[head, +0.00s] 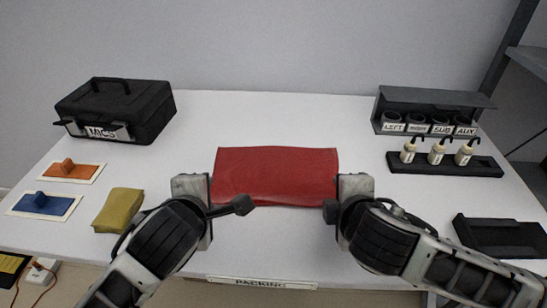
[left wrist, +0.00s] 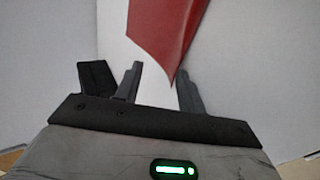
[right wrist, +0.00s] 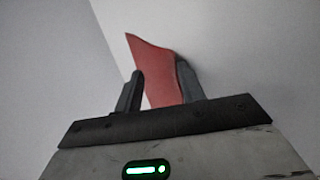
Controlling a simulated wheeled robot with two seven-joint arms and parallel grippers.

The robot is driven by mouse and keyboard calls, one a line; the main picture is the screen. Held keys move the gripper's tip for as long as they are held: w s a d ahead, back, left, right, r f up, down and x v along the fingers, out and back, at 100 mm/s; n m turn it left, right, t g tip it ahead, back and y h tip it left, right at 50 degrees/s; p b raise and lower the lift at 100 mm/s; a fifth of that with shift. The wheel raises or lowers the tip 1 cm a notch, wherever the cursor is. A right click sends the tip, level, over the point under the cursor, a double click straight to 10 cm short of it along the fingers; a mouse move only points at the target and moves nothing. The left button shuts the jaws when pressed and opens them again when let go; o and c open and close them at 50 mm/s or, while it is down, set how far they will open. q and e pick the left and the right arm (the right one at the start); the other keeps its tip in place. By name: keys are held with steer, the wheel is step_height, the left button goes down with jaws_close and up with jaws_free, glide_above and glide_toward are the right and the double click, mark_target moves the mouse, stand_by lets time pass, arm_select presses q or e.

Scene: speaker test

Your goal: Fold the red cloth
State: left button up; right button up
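The red cloth (head: 275,175) lies in the middle of the white table as a wide rectangle, its near edge slightly bowed. My left gripper (head: 212,190) is at its near left corner. In the left wrist view the fingers of that gripper (left wrist: 160,70) stand apart, with a pointed corner of the cloth (left wrist: 165,35) reaching between them. My right gripper (head: 338,190) is at the near right corner. In the right wrist view its fingers (right wrist: 158,68) are also apart, with the cloth (right wrist: 157,70) between them. I cannot tell whether the fingers touch it.
A black case (head: 117,108) stands back left. An orange pad (head: 72,171), a blue pad (head: 40,204) and a folded yellow cloth (head: 118,209) lie at left. At right are a labelled cup rack (head: 430,105), a bottle tray (head: 445,165) and an empty black tray (head: 500,235).

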arm_select(q)
steer(key=shift+r, duration=0.3)
arm_select(e)
steer(key=shift+r, duration=0.3)
arm_select(q)
steer(key=s+r, duration=0.4)
steer(key=r, duration=0.4)
steer(key=shift+r, duration=0.15)
arm_select(e)
steer(key=s+r, duration=0.4)
steer(key=r, duration=0.4)
steer(key=shift+r, duration=0.15)
